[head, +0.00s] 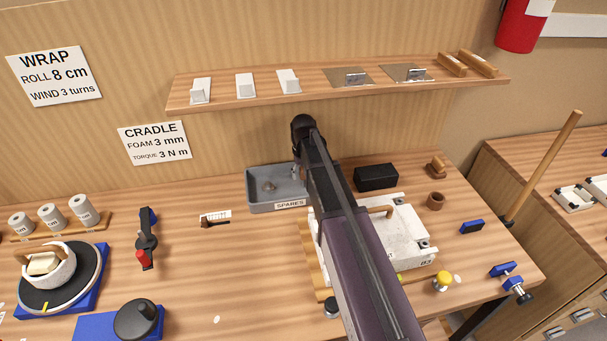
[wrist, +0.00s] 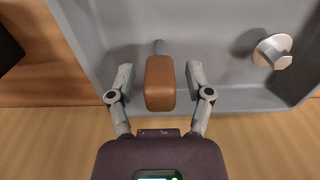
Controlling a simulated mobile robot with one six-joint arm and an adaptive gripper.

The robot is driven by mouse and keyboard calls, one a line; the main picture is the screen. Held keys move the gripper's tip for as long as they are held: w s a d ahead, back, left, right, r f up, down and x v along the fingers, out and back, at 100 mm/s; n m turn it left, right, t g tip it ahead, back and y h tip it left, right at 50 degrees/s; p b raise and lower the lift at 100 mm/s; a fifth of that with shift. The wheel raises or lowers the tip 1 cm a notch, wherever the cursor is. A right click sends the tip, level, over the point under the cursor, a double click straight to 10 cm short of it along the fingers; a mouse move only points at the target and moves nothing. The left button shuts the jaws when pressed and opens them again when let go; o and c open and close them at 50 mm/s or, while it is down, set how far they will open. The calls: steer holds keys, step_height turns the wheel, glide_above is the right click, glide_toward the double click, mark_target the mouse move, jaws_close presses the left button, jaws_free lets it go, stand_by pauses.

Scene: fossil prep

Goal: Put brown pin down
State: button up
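The brown pin (wrist: 160,83) shows in the wrist view as a rounded brown block with a short grey shaft at its far end. It lies over the grey spares tray (head: 259,203), whose wall also shows in the wrist view (wrist: 85,38). My gripper (wrist: 160,75) is open, with one finger on each side of the brown block. A visible gap separates each finger from it.
A grey metal piece (wrist: 272,50) lies in the tray to the right of the pin. A black box (head: 376,177) stands right of the tray. A white case (head: 407,240) lies partly under my arm. A shelf (head: 320,88) runs above.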

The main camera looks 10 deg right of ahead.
steer(key=shift+r, duration=0.15)
step_height(320, 180, up, 8)
steer(key=p, duration=0.8)
steer(key=shift+f, duration=0.25)
steer(key=shift+s, duration=0.1)
stand_by(0.7)
steer(key=s, duration=2.1)
steer(key=shift+s+d, duration=0.15)
steer(key=shift+s, duration=0.1)
